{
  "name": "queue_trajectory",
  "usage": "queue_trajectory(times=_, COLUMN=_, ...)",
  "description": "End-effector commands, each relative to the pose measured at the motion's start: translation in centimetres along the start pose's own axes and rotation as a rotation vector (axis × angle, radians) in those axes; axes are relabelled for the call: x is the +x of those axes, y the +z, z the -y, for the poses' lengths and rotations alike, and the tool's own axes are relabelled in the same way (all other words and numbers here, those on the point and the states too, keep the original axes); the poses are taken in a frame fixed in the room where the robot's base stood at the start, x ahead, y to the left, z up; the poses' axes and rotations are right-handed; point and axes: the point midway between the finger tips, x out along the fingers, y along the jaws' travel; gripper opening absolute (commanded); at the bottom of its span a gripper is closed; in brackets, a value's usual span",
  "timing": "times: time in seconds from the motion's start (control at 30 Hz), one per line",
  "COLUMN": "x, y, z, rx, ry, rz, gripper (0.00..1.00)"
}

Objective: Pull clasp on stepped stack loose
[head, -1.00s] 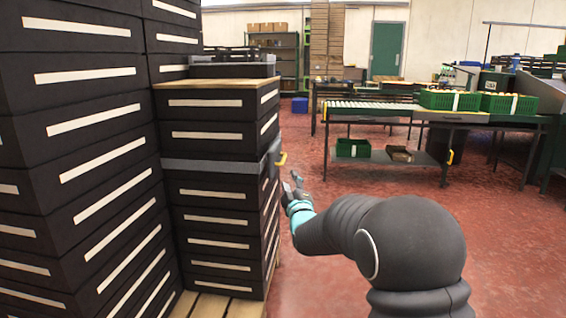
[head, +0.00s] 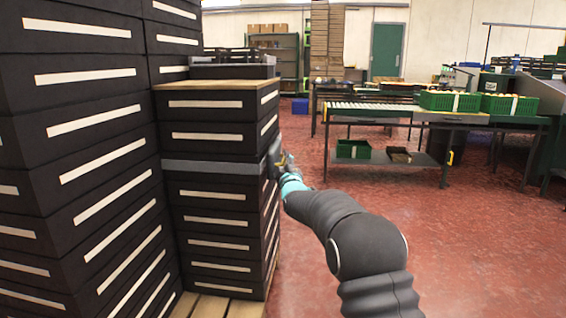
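The stepped stack (head: 215,219) is a pile of black crates with pale stripes and a wooden top board, standing beside taller stacks. A grey strap (head: 212,167) runs around it at mid height.
Taller black crate stacks (head: 75,120) stand close on the left. The stack rests on a wooden pallet (head: 208,305). Open red floor (head: 460,240) lies to the right. A roller table (head: 380,107) with green crates (head: 450,101) stands farther back.

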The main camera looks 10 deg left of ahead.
Motion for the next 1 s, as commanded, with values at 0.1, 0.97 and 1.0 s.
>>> queue_trajectory(times=0.1, x=0.37, y=0.04, z=0.04, rx=0.000, ry=-0.001, rz=0.001, gripper=0.39)
queue_trajectory(times=0.97, x=0.62, y=-0.29, z=0.18, rx=0.002, ry=-0.007, rz=-0.011, gripper=0.00)
queue_trajectory(times=1.0, x=0.73, y=-0.46, z=0.28, rx=0.004, ry=-0.012, rz=-0.018, gripper=0.00)
